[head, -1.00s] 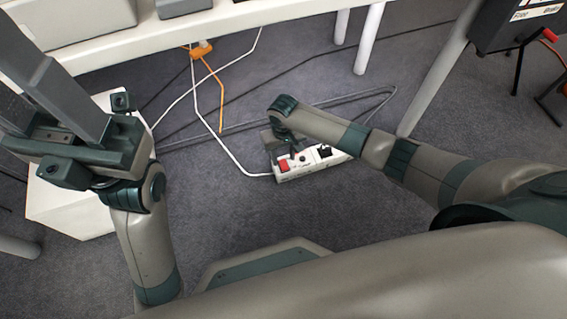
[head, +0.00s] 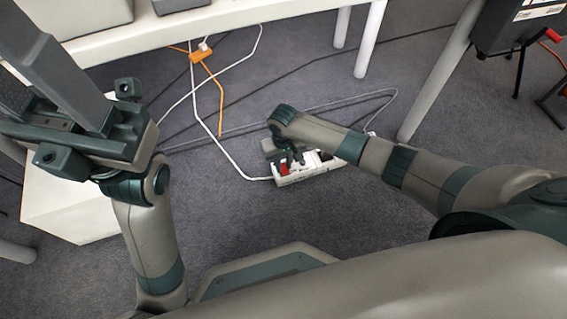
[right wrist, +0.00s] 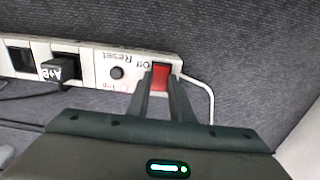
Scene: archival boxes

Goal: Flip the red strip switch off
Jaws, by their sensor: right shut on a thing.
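The white power strip (head: 312,172) lies on the carpet. Its red switch (right wrist: 161,78) is at one end, beside the printed words Off and Reset, and also shows in the head view (head: 284,169). My right gripper (right wrist: 162,75) reaches down to the strip and is shut on the red switch, with one finger on each side of it. The fingers cover part of the switch, so its rocker position cannot be told. My left gripper (head: 42,75) is raised at the left of the head view, its fingers apart and apparently empty, tips out of view.
A black plug marked A+B (right wrist: 60,70) sits in the strip beside a round reset button (right wrist: 116,73). White, grey and orange cables cross the carpet. A white table (head: 215,22) stands above, with a leg (head: 440,75) at right. A white box (head: 70,205) is at left.

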